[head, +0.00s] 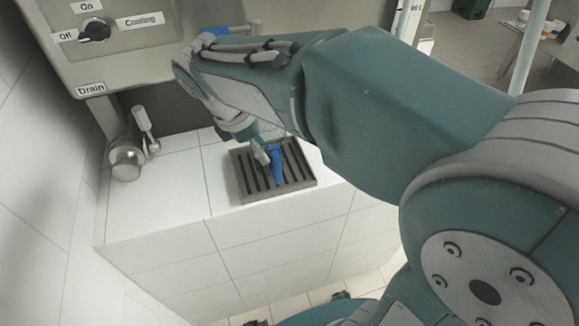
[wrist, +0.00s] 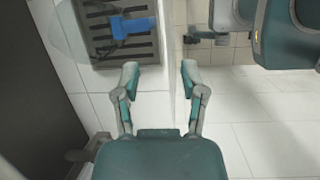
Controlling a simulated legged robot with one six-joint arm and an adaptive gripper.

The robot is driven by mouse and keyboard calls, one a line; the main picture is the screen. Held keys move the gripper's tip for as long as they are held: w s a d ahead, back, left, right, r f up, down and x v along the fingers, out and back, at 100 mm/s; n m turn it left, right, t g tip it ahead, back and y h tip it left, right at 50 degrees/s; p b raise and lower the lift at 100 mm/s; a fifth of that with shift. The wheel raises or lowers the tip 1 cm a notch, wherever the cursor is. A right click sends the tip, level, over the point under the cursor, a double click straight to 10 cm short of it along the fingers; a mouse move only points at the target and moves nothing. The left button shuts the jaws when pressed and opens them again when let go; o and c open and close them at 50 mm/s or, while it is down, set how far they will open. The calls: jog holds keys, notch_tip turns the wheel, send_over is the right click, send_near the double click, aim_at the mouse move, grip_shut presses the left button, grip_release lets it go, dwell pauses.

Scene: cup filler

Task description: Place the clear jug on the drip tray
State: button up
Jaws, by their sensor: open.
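The clear jug shows mainly by its blue handle (head: 275,168). In the wrist view the handle (wrist: 130,27) lies over the dark drip tray (wrist: 138,57), and a faint see-through body extends left past the tray's edge. I cannot tell exactly how its base meets the tray. The slatted drip tray (head: 243,180) sits on a white tiled counter. My gripper (wrist: 160,74) is open, with nothing between its fingers, just short of the handle in the wrist view. In the head view one finger (head: 260,152) shows beside the handle; my arm hides the rest.
A metal machine panel (head: 140,45) with a knob and labels stands behind the counter. A tap with a lever (head: 128,160) is at the counter's left. Bare white tiles (head: 165,190) lie left of the tray. The counter's edge drops to the floor.

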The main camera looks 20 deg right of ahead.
jog(key=s+d+m+t+y, duration=0.3)
jog(key=s+d+m, duration=0.4)
jog(key=s+m, duration=0.5)
jog(key=m+t, duration=0.1)
jog(key=m, duration=0.4)
jog(key=shift+s+t+y, duration=0.4)
